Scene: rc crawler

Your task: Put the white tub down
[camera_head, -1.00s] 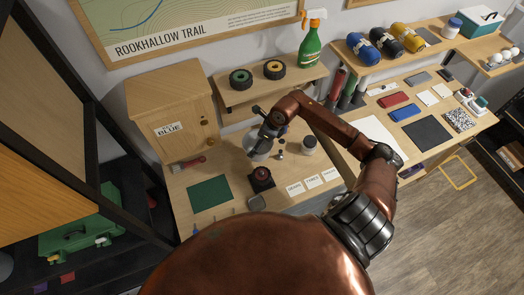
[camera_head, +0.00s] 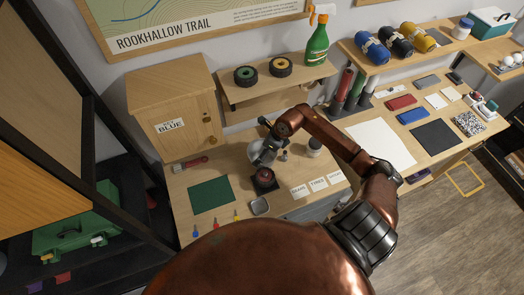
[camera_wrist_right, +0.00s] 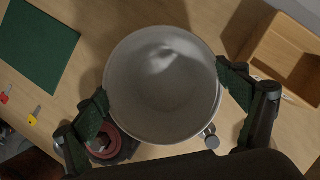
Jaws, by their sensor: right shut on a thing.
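The white tub (camera_wrist_right: 163,85) fills the middle of the right wrist view, a round greyish-white vessel seen from above with its inside empty. My right gripper (camera_wrist_right: 168,98) is shut on it, one finger at each side of its wall. In the head view the tub (camera_head: 255,149) is a small pale shape, partly hidden by my right gripper (camera_head: 266,156). It is over the workbench, behind a dark stand with a red round top (camera_head: 264,176). I cannot tell whether its base touches the bench. My left gripper is not in view.
A green mat (camera_head: 211,195) lies to the left, a small grey tray (camera_head: 260,206) in front. A wooden cabinet (camera_head: 170,115) and a shelf with tyres (camera_head: 280,67) stand behind.

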